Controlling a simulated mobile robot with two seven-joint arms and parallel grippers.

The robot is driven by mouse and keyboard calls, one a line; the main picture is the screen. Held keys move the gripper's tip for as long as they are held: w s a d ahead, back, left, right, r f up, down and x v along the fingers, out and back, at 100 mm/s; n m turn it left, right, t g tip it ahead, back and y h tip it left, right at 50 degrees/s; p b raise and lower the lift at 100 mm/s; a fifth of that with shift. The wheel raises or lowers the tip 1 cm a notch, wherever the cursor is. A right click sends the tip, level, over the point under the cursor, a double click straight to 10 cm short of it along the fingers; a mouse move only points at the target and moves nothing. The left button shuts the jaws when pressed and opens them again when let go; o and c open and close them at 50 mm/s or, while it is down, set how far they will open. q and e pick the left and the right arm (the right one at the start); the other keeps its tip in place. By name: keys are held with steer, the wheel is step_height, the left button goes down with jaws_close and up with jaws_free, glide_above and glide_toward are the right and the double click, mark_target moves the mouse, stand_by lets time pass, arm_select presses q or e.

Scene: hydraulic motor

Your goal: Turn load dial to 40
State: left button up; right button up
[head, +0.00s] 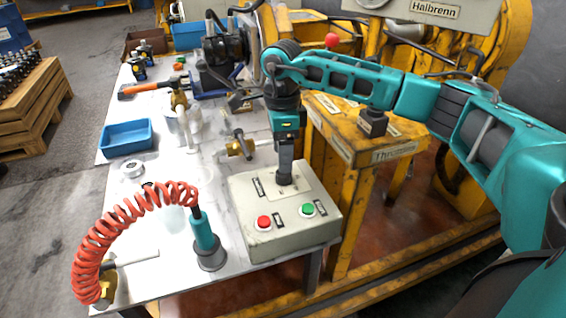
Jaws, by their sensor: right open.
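A grey control box (265,236) stands at the front right corner of the white table. It has a red button (263,222), a green button (307,209) and small labels too small to read. My right gripper (284,178) points straight down at the top of the box, behind the two buttons. Its jaws are open around or just above a dark spot there. The load dial is not clearly visible; the gripper may be hiding it. I cannot read any dial setting or tell whether the fingers touch it. My left gripper is not in view.
A teal tool (205,243) with a coiled red hose (100,232) stands left of the box. A blue tray (126,137), a hammer (150,88) and fittings lie farther back. Right of the box is a yellow frame (352,200) with a black lever base (372,124).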

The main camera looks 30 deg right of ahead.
step_height(320, 180, up, 8)
steer(key=shift+w+p, duration=0.2)
steer(key=shift+p, duration=0.2)
steer(key=shift+s+d, duration=0.1)
